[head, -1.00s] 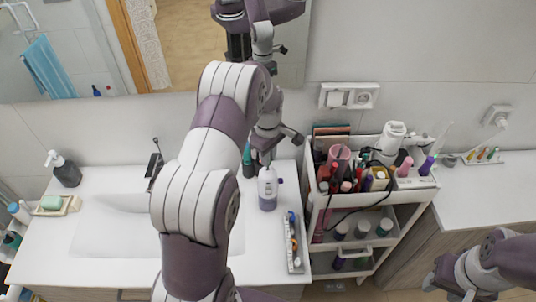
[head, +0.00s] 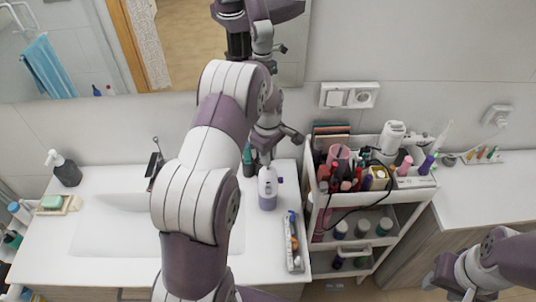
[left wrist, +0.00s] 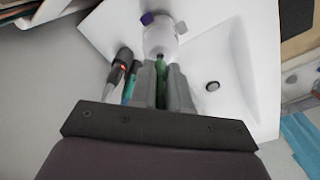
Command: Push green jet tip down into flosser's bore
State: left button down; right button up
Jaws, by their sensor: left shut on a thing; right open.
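The white and lilac flosser (head: 268,188) stands upright on the white counter, right of the basin. It also shows in the left wrist view (left wrist: 160,40), just beyond the fingertips. My left gripper (head: 265,157) is above the flosser, pointing down at its top. In the left wrist view its fingers (left wrist: 161,88) are shut on the green jet tip (left wrist: 161,80). The tip's far end meets the flosser's top; how deep it sits in the bore cannot be seen. In the head view the gripper hides the tip. My right gripper (head: 436,281) is open and empty at the lower right.
A dark and green item (head: 247,162) stands close behind-left of the flosser. A narrow tray (head: 294,266) of small items lies at the counter's right edge. The crowded cosmetics cart (head: 322,226) stands to the right. The basin (head: 110,225) is at the left.

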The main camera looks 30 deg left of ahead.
pick_arm(q)
jog(key=shift+f+b, duration=0.8)
jog(key=shift+f, duration=0.4)
jog(key=c, duration=1)
grip_release()
jog(key=shift+r+b, duration=0.4)
jog(key=shift+r, duration=0.05)
notch_tip(320, 180, up, 6)
jog(key=shift+f+b, duration=0.2)
jog(key=shift+b, duration=1)
notch_tip(320, 180, up, 6)
jog(key=p, duration=0.4)
jog(key=shift+s+r, duration=0.1)
